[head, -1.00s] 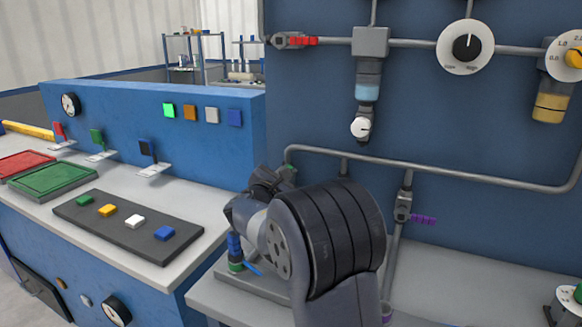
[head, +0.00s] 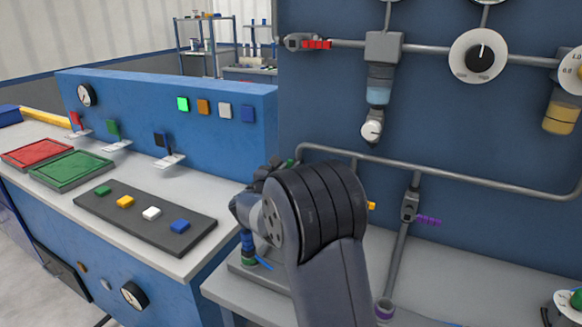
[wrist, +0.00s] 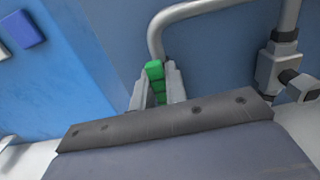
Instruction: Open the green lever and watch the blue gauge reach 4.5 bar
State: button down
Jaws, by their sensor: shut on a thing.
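The green lever (wrist: 155,72) stands between the two pale fingers of my gripper (wrist: 156,88) in the wrist view. The gripper is shut on it, in front of the bend of a grey pipe. In the head view my gripper (head: 274,171) is mostly hidden behind my own arm, and only a small green bit (head: 291,163) shows beside it. No gauge is clearly blue. A small white round gauge (head: 371,131) sits below a blue-tinted bowl (head: 378,88) on the wall panel. Its reading is too small to tell.
A red lever (head: 316,44) and purple lever (head: 429,220) are on the pipes. A yellow tip (head: 371,206) shows beside my arm. A blue console (head: 225,140) with coloured buttons and levers stands left. The grey bench top (head: 450,275) at right is largely clear.

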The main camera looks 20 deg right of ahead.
jog(key=c, duration=1.4)
grip_release()
jog(key=shift+c, duration=0.2)
jog(key=v, duration=1)
jog(key=shift+s+a, duration=0.25)
jog(key=shift+a, duration=0.05)
jog(key=shift+w+d, duration=0.1)
jog(key=x, duration=1)
jog(key=shift+w+d, duration=0.25)
jog(key=shift+s, duration=0.15)
